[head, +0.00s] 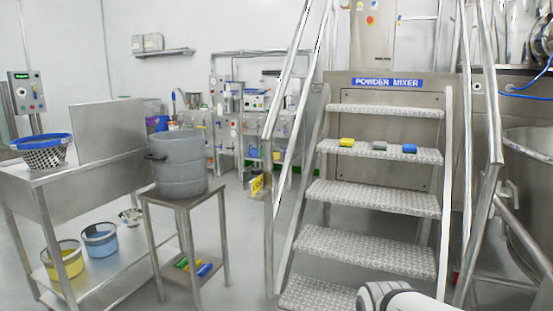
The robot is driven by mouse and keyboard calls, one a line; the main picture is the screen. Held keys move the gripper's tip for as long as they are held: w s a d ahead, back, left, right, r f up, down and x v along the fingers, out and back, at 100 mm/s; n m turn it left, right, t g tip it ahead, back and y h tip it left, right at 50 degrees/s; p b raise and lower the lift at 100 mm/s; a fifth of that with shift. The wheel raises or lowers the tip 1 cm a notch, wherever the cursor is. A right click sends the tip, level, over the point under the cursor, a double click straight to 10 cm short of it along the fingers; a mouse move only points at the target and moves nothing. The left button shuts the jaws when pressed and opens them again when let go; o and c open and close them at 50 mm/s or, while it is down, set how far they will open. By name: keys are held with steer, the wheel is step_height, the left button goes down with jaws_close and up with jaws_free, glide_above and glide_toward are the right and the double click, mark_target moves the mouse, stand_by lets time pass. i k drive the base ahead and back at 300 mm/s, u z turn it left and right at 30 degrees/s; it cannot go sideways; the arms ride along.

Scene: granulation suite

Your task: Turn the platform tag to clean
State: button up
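A small yellow tag (257,185) with dark markings hangs at the lower left handrail post of the metal stairs. Its lettering is too small to read, so I cannot tell which side faces me. The stairs (372,189) lead up to a platform with a blue sign (388,82) reading POWDER MIXER. A white part of my arm shows at the bottom edge, in front of the lowest steps. My gripper itself is not in the picture, and nothing visible touches the tag.
Left of the tag, a small metal table (180,199) bears a grey drum (180,165). Farther left is a bench (80,176) with a blue-rimmed strainer (42,150). Coloured blocks lie on an upper step. Bare floor (245,245) lies between table and stairs.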

mark_target(256, 184)
steer(key=z, duration=0.25)
steer(key=i, duration=1.55)
steer(key=u, duration=0.7)
steer(key=k, duration=0.65)
steer(key=u, duration=0.2)
steer(key=i, duration=0.65)
steer(key=z, duration=0.15)
